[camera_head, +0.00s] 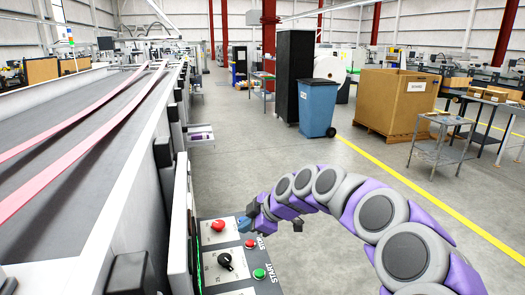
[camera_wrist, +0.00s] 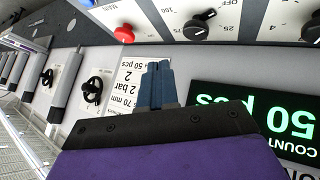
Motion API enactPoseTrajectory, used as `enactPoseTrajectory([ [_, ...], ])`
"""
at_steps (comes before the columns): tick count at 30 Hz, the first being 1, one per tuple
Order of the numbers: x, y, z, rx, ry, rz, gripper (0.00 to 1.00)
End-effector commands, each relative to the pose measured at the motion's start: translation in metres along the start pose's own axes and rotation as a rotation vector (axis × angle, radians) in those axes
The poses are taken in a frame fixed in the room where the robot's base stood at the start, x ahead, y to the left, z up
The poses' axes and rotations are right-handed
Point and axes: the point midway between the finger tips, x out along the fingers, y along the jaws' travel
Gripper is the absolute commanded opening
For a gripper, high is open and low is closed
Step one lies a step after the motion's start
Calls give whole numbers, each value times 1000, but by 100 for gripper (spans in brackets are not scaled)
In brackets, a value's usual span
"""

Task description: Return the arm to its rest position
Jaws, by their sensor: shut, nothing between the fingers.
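My arm, purple and grey, reaches in from the lower right in the head view and bends over toward the machine's control panel (camera_head: 212,270). My gripper (camera_head: 243,224) is at the panel's upper right edge, close to the red mushroom button (camera_head: 218,226). In the wrist view my gripper (camera_wrist: 158,80) has its blue fingers together with nothing between them. They point toward the machine's grey side, near a printed label (camera_wrist: 127,88). Whether the fingertips touch anything cannot be told.
The panel carries a black knob (camera_head: 225,259), a red stop button (camera_head: 250,244) and a green start button (camera_head: 259,273). The wrist view shows a green-lit counter display (camera_wrist: 255,118). A conveyor (camera_head: 80,125) runs along the left. Open floor (camera_head: 290,165) lies beyond my arm, before a blue bin (camera_head: 318,105).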

Motion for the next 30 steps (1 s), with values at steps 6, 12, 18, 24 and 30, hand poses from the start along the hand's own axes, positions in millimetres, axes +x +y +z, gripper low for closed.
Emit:
enactPoseTrajectory([
  [6, -56, -91, -23, 266, -101, -124, 0],
  [12, -100, -182, -4, 575, -304, -172, 0],
  [18, -143, -277, 38, 952, -562, -129, 0],
  [24, -182, -365, 80, 1346, -804, -9, 0],
  [30, -202, -413, 99, 1580, -926, 88, 0],
])
